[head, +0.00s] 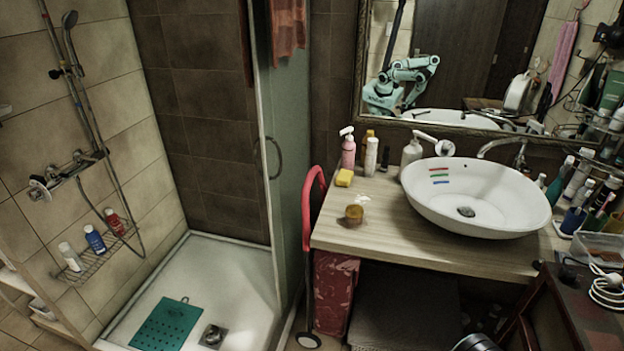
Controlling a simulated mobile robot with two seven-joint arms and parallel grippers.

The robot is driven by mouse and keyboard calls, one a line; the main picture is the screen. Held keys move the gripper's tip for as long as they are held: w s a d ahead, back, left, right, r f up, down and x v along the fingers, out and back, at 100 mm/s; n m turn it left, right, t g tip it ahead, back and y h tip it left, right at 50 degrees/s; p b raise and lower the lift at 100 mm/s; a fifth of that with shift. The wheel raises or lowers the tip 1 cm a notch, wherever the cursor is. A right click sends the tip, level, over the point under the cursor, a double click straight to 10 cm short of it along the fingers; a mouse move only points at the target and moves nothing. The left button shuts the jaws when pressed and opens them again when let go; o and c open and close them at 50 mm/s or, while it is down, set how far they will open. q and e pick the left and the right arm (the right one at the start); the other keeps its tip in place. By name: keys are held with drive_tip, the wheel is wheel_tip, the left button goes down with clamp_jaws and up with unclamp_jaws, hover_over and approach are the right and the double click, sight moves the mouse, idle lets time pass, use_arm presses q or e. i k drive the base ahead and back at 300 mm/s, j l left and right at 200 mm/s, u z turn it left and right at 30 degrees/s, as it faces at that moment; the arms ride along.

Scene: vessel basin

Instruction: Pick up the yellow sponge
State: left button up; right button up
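The yellow sponge (344,178) is a small block lying on the left part of the wooden vanity counter (400,243), close to its left edge. A pink spray bottle (348,152) stands just behind it. Nothing holds the sponge, and its top and front are in plain sight. Neither of my grippers shows directly in the head view. A teal and white robot arm (408,72) appears only as a reflection in the mirror, and its gripper cannot be made out there.
A small amber jar (354,214) sits in front of the sponge. Several bottles stand behind it, including a white pump bottle (411,152). A white vessel basin (476,205) fills the counter's middle. A red-handled cart (313,205) and glass shower door (297,140) stand left.

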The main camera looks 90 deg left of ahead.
sight(344, 178)
drive_tip(key=u, duration=2.95)
